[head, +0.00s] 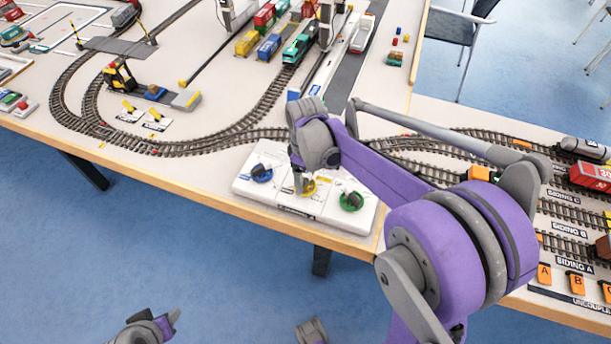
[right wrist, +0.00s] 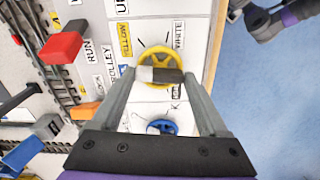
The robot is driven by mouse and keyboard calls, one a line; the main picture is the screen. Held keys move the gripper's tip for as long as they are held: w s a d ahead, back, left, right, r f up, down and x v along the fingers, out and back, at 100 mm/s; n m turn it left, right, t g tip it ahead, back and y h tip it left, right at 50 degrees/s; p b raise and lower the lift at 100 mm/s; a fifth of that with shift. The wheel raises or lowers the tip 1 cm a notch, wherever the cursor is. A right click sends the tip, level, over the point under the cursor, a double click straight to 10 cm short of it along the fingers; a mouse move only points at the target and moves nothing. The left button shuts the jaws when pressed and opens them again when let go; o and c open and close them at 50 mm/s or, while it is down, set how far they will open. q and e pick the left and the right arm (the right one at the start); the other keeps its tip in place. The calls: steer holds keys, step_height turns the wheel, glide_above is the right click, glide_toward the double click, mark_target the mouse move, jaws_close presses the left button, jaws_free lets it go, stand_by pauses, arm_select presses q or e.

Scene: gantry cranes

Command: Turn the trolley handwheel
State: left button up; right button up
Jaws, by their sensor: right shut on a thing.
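A white control panel (head: 268,204) at the table's front edge carries a blue handwheel (head: 261,174), a yellow handwheel (head: 309,188) and a green handwheel (head: 351,202). In the right wrist view, the yellow handwheel (right wrist: 157,54) is beside a label reading TROLLEY, with YELLOW and WHITE labels at its sides. My right gripper (right wrist: 160,76) is shut on its half-white, half-dark grip bar. In the head view, my right gripper (head: 298,186) points down at this wheel and partly hides it. My left gripper (head: 165,322) hangs low over the floor, away from the panel; its jaw opening is unclear.
Curved railway track (head: 180,143) runs just behind the panel. A red block (right wrist: 62,46) shows near the panel in the right wrist view. Sidings with a red wagon (head: 590,176) lie on the right table. Blue floor is free in front.

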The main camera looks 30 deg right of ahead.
mark_target(305, 180)
steer(key=m, duration=0.5)
steer(key=shift+m, duration=2.2)
steer(key=o, duration=1.2)
steer(key=shift+o, duration=0.2)
steer(key=shift+r, duration=0.1)
step_height(305, 180, up, 11)
steer(key=shift+f+p, duration=0.2)
steer(key=shift+p, duration=0.2)
